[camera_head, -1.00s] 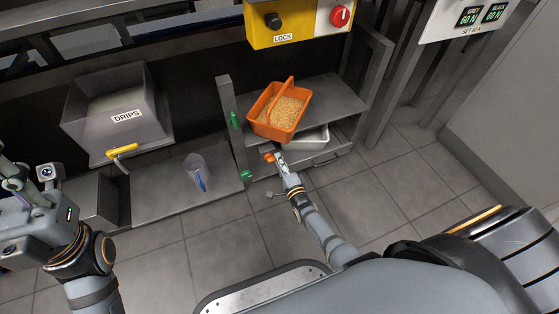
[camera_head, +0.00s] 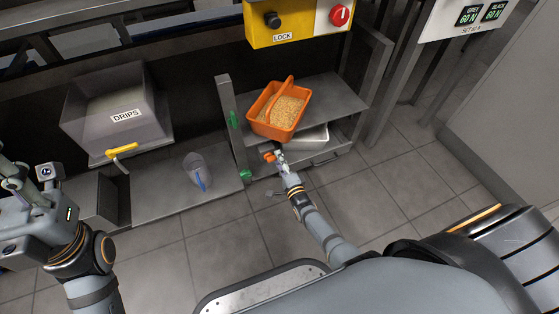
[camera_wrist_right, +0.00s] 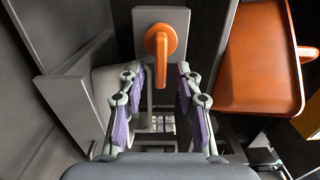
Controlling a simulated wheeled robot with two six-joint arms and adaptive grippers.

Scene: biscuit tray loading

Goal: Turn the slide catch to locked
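The slide catch shows as an orange turning handle (camera_wrist_right: 160,45) on a grey block (camera_wrist_right: 178,18) in the right wrist view. Its grip points down the picture. In the head view it is a small orange piece (camera_head: 269,157) at the low shelf's front. My right gripper (camera_wrist_right: 158,95) is open, with purple finger pads on either side of the handle's lower end. I cannot tell whether they touch it. In the head view the right gripper (camera_head: 280,160) is just beside the catch. My left gripper (camera_head: 14,178) is at the left edge, partly cut off; its opening is unclear.
An orange basket of crumbs (camera_head: 267,98) stands on the shelf above the catch, with a pale tray (camera_head: 316,137) below. A DRIPS bin (camera_head: 75,112), a clear jug (camera_head: 194,165) and a yellow LOCK box (camera_head: 262,35) are nearby. The floor in front is clear.

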